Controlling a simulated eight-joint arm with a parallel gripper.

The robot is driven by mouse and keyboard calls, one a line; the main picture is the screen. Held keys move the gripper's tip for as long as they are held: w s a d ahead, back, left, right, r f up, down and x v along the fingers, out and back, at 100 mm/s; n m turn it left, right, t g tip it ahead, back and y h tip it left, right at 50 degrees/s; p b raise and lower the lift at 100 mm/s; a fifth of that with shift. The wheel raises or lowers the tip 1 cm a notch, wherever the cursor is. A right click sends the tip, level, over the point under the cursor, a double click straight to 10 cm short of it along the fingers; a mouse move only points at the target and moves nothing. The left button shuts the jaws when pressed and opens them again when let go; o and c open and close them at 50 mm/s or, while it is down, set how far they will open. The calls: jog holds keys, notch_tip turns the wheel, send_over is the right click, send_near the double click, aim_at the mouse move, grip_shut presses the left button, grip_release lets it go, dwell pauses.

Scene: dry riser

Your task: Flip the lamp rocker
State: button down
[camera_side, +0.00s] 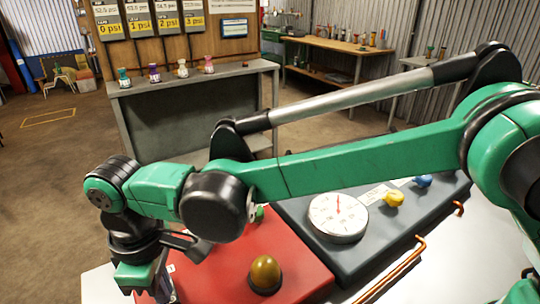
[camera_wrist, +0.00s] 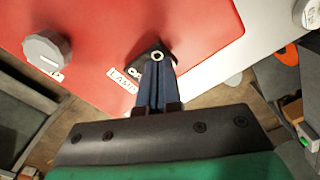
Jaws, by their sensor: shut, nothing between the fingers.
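The lamp rocker (camera_wrist: 143,54) is a small black piece on the red panel (camera_wrist: 105,25), with a white ring mark on it. A white label (camera_wrist: 121,79), seemingly reading LAMP, lies beside it. My gripper (camera_wrist: 156,66) is shut and empty. Its fingertips are at the rocker's near side and hide part of it. I cannot tell whether they touch it or which way it is tipped. In the side view, an amber dome (camera_side: 265,271) stands on the red panel. My gripper is at the lower left there, with its fingertips mostly hidden.
A grey knob (camera_wrist: 47,48) stands on the red panel. A dark panel with a round gauge (camera_side: 338,216), a yellow valve handle (camera_side: 393,199) and a blue one (camera_side: 423,181) adjoins it. A copper pipe (camera_side: 392,268) runs along the right. A grey bench (camera_side: 140,90) stands behind.

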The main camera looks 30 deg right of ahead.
jog(key=shift+f, duration=0.65)
jog(key=shift+r, duration=3.5)
jog(key=w+d+r+m+t+y, duration=0.1)
jog(key=w+d+r+m+t, duration=0.2)
jog(key=d, duration=0.7)
jog(key=s+d+f+m+t, duration=0.1)
jog(key=s+d+m, duration=0.1)
jog(key=d, duration=0.5)
jog(key=s+d+f+m+t, duration=0.1)
jog(key=s+d+m, duration=0.1)
jog(key=d+m, duration=0.2)
jog(key=s+d+m+t+h, duration=0.1)
jog(key=s+d+m+t, duration=0.1)
jog(key=d, duration=0.8)
jog(key=shift+s+d+f+m, duration=0.3)
jog(key=shift+s+f+m, duration=0.1)
jog(key=shift+m, duration=0.1)
